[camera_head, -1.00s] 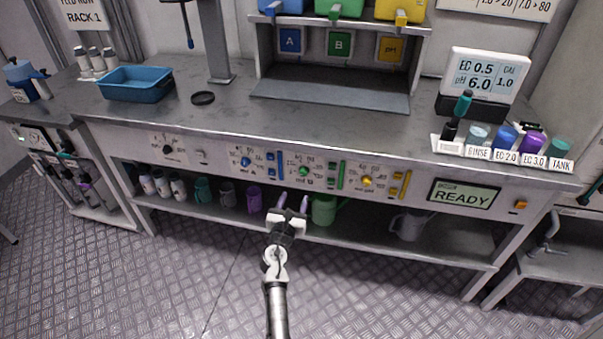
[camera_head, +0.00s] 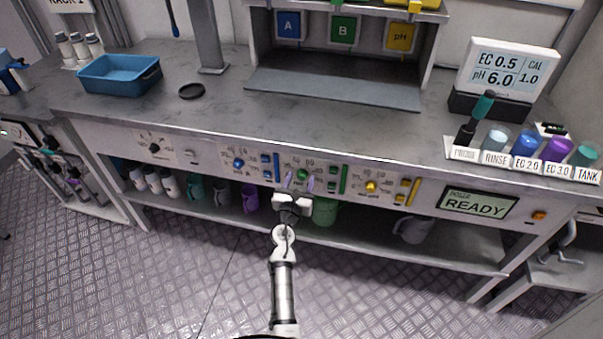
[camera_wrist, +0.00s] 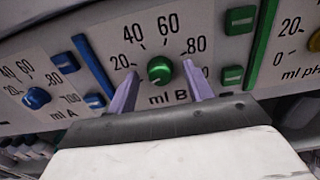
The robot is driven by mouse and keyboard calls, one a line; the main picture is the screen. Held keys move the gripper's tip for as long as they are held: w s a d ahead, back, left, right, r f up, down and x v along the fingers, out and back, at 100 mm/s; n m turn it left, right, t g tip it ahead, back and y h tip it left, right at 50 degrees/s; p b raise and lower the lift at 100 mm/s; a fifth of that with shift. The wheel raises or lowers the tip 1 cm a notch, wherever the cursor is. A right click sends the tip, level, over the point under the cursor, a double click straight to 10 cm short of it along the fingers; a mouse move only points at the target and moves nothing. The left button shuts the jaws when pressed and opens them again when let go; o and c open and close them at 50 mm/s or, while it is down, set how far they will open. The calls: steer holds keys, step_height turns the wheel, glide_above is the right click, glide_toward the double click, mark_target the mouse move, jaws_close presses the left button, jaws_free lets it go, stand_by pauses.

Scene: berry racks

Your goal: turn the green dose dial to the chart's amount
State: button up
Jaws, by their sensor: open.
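The green dose dial (camera_wrist: 160,70) sits on the bench's front panel, under an arc of numbers from 20 to 80, with "ml B" below it. In the head view the dial (camera_head: 302,175) shows between my fingertips. My gripper (camera_wrist: 158,80) is open, with one purple finger on each side of the dial. A gap shows between each finger and the dial in the wrist view; I cannot tell how far the tips are from the panel. The dial's pointer is too small to read surely. No dose chart is readable in these frames.
The blue dial (camera_wrist: 37,98) and a blue bar (camera_wrist: 95,68) are left of the green dial. A green bar (camera_wrist: 262,40) and the yellow dial (camera_head: 371,187) are to its right. A display (camera_head: 477,203) reads READY. Cups stand on the shelf below.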

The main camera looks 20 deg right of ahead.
steer(key=shift+w+d, duration=0.15)
steer(key=shift+r, duration=0.1)
steer(key=c, duration=0.9)
steer(key=shift+c, duration=0.2)
